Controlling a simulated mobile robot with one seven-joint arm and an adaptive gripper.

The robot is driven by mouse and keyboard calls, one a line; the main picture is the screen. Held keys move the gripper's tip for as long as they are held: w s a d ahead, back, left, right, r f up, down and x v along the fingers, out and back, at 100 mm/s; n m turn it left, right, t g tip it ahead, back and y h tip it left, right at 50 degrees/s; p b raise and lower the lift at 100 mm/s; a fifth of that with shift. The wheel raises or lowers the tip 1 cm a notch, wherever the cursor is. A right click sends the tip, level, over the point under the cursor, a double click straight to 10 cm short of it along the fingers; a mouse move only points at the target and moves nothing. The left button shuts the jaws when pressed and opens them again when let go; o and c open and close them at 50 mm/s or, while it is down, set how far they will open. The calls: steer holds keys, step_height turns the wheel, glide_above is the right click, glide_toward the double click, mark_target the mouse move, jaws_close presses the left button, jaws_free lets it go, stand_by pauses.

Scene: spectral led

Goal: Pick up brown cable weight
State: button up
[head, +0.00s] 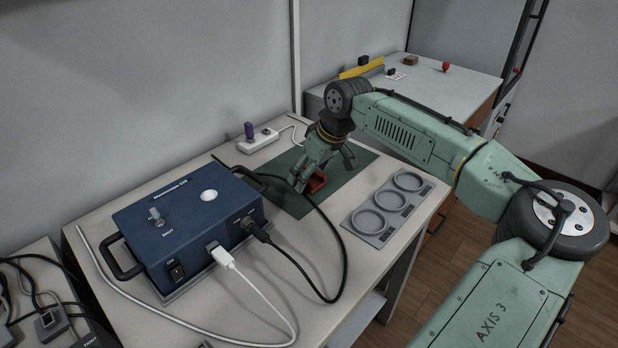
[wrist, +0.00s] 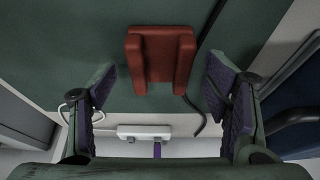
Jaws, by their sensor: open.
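A reddish-brown block (wrist: 161,62) with a channel between two raised sides, which looks like the brown cable weight, lies on the dark green mat (wrist: 75,40). In the head view the block (head: 317,183) is partly hidden by my gripper (head: 323,172), which points down over the mat. In the wrist view my gripper (wrist: 160,82) is open, with one finger to the left of the block and one to the right. Gaps show on both sides and neither finger touches it. The height of the fingertips above the mat is hard to tell.
A black cable (head: 333,232) runs from the blue box (head: 190,225) past the block's right side in the wrist view. A grey tray with three rings (head: 352,244) sits to the right. A white power strip (head: 258,140) with a purple plug (head: 249,130) stands behind.

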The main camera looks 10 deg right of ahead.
steer(key=shift+f, duration=0.1)
steer(key=c, duration=1.5)
